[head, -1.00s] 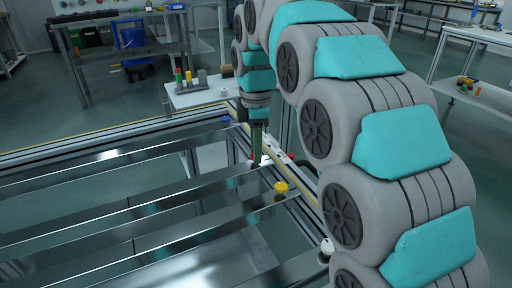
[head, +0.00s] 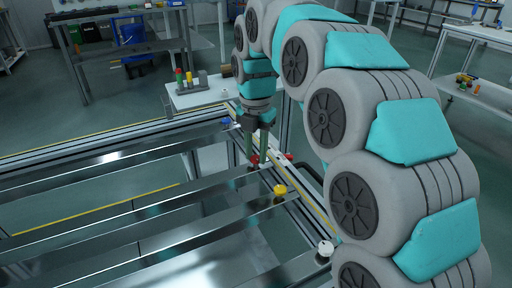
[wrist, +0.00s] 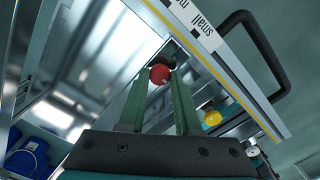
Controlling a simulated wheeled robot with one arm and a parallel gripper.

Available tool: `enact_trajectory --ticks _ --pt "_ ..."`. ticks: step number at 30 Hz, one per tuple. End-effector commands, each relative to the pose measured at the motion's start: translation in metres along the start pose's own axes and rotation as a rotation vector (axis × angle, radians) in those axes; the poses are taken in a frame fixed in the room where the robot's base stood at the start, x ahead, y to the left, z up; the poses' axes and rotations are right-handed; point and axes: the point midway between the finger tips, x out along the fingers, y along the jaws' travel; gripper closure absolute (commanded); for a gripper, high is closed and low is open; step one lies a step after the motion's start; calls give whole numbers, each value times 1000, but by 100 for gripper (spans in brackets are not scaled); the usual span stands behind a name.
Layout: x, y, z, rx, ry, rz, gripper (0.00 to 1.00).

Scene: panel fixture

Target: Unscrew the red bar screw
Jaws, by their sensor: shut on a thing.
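The red bar screw (head: 254,160) is a small red knob near the panel's right edge, partly covered by my fingers in the head view. My gripper (head: 257,157) points down from above, its two green fingers on either side of the knob. In the wrist view the red bar screw (wrist: 160,74) sits between the fingertips of my gripper (wrist: 163,70), which is shut on it. Its shaft and thread are hidden.
A yellow knob (head: 280,190) and a white knob (head: 326,247) stand nearer along the same edge. Another red part (head: 289,156) lies just right. A labelled rail (wrist: 222,50) and black handle (wrist: 275,50) are beside my gripper. Shiny metal bars span the frame.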

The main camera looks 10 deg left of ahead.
Motion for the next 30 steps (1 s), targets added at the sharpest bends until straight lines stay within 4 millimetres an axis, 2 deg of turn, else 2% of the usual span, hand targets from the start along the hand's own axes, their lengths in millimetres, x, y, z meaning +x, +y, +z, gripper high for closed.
enact_trajectory --ticks 13,30 --pt "-1 0 -1 -250 2 -2 100" --pt "0 0 0 -294 -1 0 100"
